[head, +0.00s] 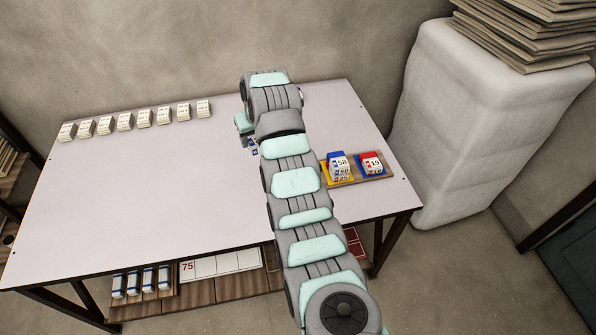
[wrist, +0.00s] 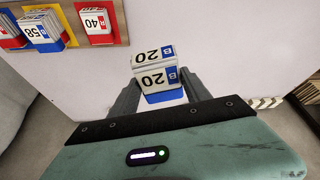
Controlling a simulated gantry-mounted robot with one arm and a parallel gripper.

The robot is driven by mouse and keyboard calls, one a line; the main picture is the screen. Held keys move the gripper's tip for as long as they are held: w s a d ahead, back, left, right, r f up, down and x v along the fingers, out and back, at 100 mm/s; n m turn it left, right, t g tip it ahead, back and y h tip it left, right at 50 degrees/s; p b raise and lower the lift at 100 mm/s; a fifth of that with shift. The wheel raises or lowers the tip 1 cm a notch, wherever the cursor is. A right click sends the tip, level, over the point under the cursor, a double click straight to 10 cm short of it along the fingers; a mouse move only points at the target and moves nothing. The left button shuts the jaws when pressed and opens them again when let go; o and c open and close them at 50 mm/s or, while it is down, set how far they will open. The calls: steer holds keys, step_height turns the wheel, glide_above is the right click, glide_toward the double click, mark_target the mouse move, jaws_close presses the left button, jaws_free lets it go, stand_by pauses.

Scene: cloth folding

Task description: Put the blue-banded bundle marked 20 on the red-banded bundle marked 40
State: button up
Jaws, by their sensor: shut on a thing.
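The blue-banded bundle marked 20 (wrist: 155,78) shows its number upside down in the wrist view. My gripper (wrist: 162,92) is shut on it, with a finger on each side. In the head view only a small part of this bundle (head: 254,149) shows beside my wrist. I cannot tell how far it is above the table. The red-banded bundle marked 40 (wrist: 97,20) lies on a red pad of the tray, at the top left of the wrist view and apart from my gripper. In the head view my arm hides it.
The wooden tray (head: 378,177) also holds a blue-banded bundle marked 58 (head: 340,166) and a red-banded bundle marked 19 (head: 372,163). Several pale bundles (head: 124,122) line the table's back left. The table's middle left (head: 140,190) is clear. A wrapped white block (head: 455,120) stands right of the table.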

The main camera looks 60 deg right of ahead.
steer(key=s+d+r+m, duration=0.2)
steer(key=s+d+m, duration=0.1)
steer(key=s+d, duration=0.7)
steer(key=shift+g+h, duration=0.3)
steer(key=shift+h, duration=0.1)
step_height(320, 180, down, 15)
steer(key=shift+d+f+b, duration=0.1)
steer(key=shift+f+b, duration=0.05)
steer(key=shift+b, duration=0.95)
steer(key=shift+f+b, duration=1.1)
steer(key=shift+f, duration=0.9)
steer(key=shift+f, duration=0.2)
steer(key=o, duration=1.4)
steer(key=shift+r, duration=0.15)
